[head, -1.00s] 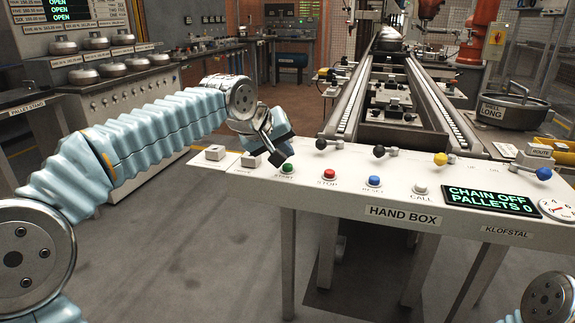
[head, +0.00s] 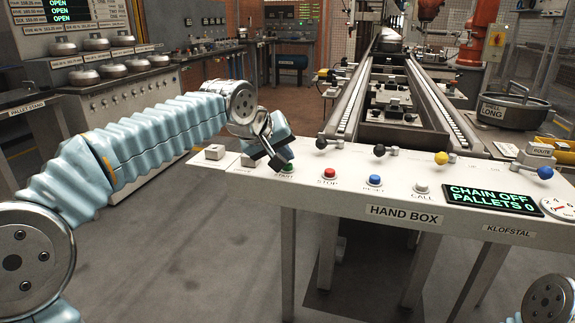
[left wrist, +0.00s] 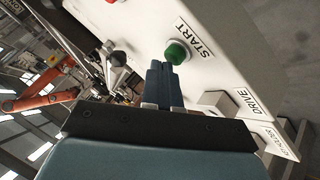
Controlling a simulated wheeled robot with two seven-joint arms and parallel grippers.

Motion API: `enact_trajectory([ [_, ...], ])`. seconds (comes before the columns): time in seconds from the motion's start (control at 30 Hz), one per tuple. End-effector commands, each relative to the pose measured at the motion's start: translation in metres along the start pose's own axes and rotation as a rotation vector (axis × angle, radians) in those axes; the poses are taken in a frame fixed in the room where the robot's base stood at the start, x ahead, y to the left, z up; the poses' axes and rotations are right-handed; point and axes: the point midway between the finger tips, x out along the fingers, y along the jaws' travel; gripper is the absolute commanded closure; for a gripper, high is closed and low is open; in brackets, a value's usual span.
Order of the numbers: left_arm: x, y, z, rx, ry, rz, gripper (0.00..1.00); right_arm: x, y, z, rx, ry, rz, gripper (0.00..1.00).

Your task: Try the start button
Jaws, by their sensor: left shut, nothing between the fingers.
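The green start button (head: 288,168) is on the white hand box panel (head: 330,196), above its START label. My left gripper (head: 280,160) is shut and empty, with its fingertips at the button and partly covering it in the head view. In the left wrist view the shut fingers (left wrist: 162,75) point at the green button (left wrist: 177,52), with the tips at its near edge. I cannot tell whether they touch it. The display (head: 490,199) reads CHAIN OFF, PALLETS 0. My right gripper is not in view.
The red stop button (head: 330,174), blue reset button (head: 375,180) and white call button (head: 421,189) are to the right. A white block (head: 214,153) is at the panel's left end.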

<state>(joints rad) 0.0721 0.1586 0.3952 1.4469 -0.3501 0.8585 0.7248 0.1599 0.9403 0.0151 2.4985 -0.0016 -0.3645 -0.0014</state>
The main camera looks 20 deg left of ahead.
Motion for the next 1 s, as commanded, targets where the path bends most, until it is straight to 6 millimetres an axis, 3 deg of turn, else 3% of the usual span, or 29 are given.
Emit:
enact_trajectory([
  [1.0,0.0018,-0.001,0.0016,0.0,-0.002,0.0,1.0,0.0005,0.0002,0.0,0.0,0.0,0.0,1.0],
])
